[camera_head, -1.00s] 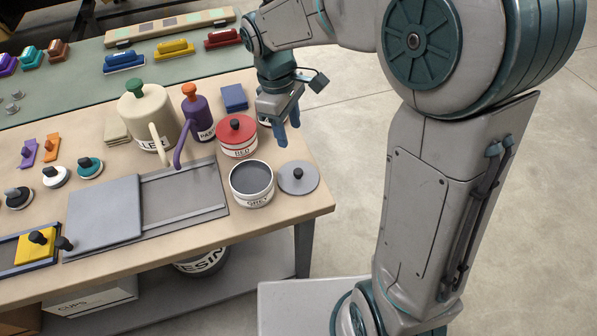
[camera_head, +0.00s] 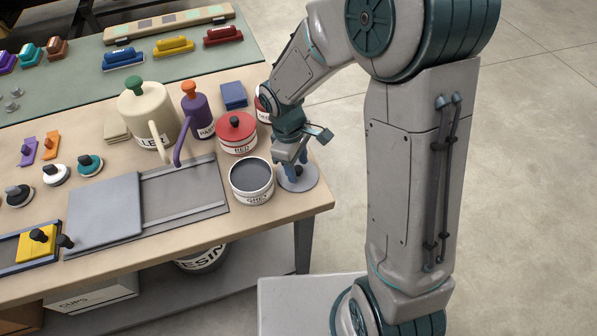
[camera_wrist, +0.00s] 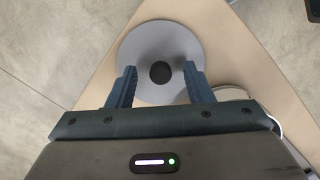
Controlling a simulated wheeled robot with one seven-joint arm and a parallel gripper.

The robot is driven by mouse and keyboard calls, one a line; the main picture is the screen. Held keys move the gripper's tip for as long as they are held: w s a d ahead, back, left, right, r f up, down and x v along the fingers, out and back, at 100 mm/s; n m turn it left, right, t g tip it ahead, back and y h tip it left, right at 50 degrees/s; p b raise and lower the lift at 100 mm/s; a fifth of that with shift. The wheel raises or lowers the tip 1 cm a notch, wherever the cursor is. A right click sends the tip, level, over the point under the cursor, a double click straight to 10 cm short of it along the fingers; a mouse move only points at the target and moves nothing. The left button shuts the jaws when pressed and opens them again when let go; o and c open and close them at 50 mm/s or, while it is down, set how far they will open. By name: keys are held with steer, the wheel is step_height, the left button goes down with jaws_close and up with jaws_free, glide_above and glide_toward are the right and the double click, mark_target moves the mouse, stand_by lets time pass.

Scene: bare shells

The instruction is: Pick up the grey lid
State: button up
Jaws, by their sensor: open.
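The grey lid (camera_head: 309,183) is a flat round disc with a dark knob. It lies on the table near its right front corner, beside the open grey pot (camera_head: 251,193). My gripper (camera_head: 292,177) is over the lid, partly hiding it in the head view. In the wrist view the lid (camera_wrist: 160,40) fills the upper middle, and its dark knob (camera_wrist: 160,72) shows between the two blue fingers of my gripper (camera_wrist: 158,82). The fingers are apart and open, one on each side of the knob. I cannot tell the exact height above the lid.
A red lidded pot (camera_head: 237,134) stands behind the grey pot, with another red-toned pot partly hidden by my arm. A purple bottle (camera_head: 196,112) and a cream canister (camera_head: 146,118) stand further left. The table edge (camera_head: 318,212) is close to the lid; open floor lies beyond.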

jaws_close()
